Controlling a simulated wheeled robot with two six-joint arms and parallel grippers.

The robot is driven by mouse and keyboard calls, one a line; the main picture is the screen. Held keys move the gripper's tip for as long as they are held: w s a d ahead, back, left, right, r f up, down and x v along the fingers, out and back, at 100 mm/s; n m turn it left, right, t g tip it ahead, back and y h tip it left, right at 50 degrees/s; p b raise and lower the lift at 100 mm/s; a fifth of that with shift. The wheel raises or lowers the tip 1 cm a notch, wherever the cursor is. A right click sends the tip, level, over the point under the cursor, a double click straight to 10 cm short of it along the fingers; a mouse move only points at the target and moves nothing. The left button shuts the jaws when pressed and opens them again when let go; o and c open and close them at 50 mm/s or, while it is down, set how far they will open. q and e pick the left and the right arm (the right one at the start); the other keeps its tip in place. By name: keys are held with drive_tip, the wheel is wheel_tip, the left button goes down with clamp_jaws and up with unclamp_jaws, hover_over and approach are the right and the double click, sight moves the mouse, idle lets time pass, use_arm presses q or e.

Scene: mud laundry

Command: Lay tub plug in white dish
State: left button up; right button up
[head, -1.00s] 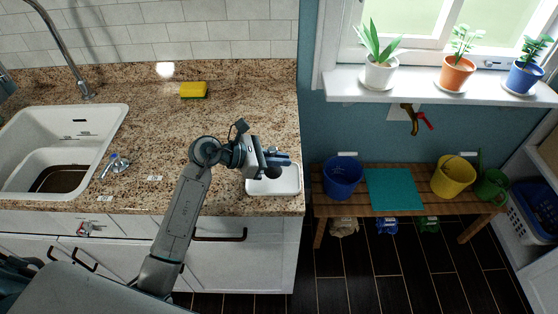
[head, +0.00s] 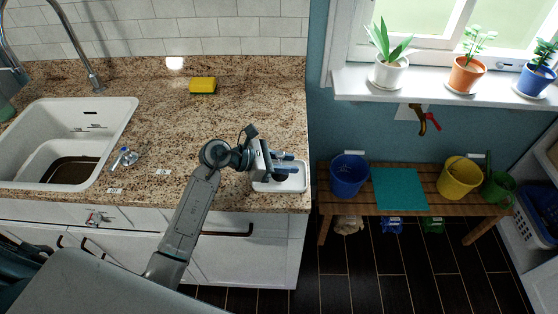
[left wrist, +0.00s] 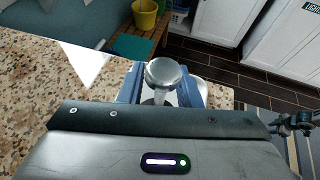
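The tub plug (left wrist: 165,72) shows in the left wrist view as a silver, rounded knob on a narrow stem, between my blue fingertips. My left gripper (head: 284,163) is over the white dish (head: 298,183), at the counter's right front corner. Its two fingers stand apart in the head view, and the left wrist view shows the open gripper (left wrist: 166,88) with a finger on each side of the plug. The gripper hides part of the dish and most of the plug in the head view. The plug's base is hidden, so its contact with the dish cannot be seen.
A yellow sponge (head: 203,85) lies at the back of the granite counter (head: 160,125). The white sink (head: 112,120) is at left, with a small tap handle (head: 125,157) beside it. A wooden bench (head: 345,208) with buckets stands right of the counter's edge.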

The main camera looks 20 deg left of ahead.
use_arm(q)
drive_tip(key=b+v, duration=0.3)
drive_tip(key=v, duration=0.7)
drive_tip(key=shift+b+v, duration=0.55)
drive_tip(key=shift+v, duration=0.5)
